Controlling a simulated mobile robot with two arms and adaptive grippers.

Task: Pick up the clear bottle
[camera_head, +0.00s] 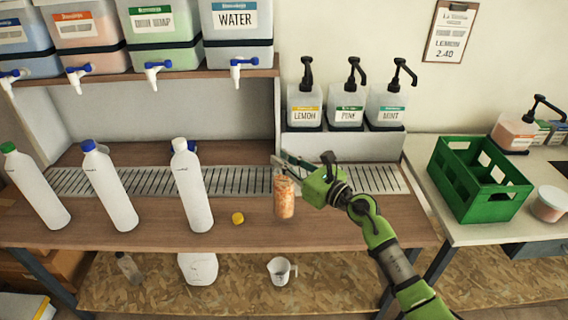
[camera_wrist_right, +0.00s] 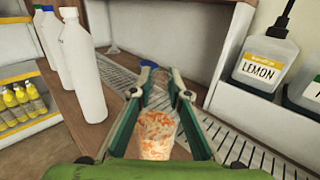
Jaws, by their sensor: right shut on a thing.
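The clear bottle (camera_head: 284,203), with orange and white speckled contents, is upright at the counter's middle, in front of the drain grate. My right gripper (camera_head: 282,172) is shut on its upper part from the right side. In the right wrist view the bottle (camera_wrist_right: 157,138) sits between the two fingers of the right gripper (camera_wrist_right: 160,98). The gripper hides its top. I cannot tell whether its base touches the counter. My left gripper is not in view.
White bottles (camera_head: 193,188) stand left of the clear bottle, with a yellow cap (camera_head: 238,218) lying between. Pump dispensers (camera_head: 346,105) stand behind. A green crate (camera_head: 478,182) is on the right table. A mug (camera_head: 281,271) is on the lower shelf.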

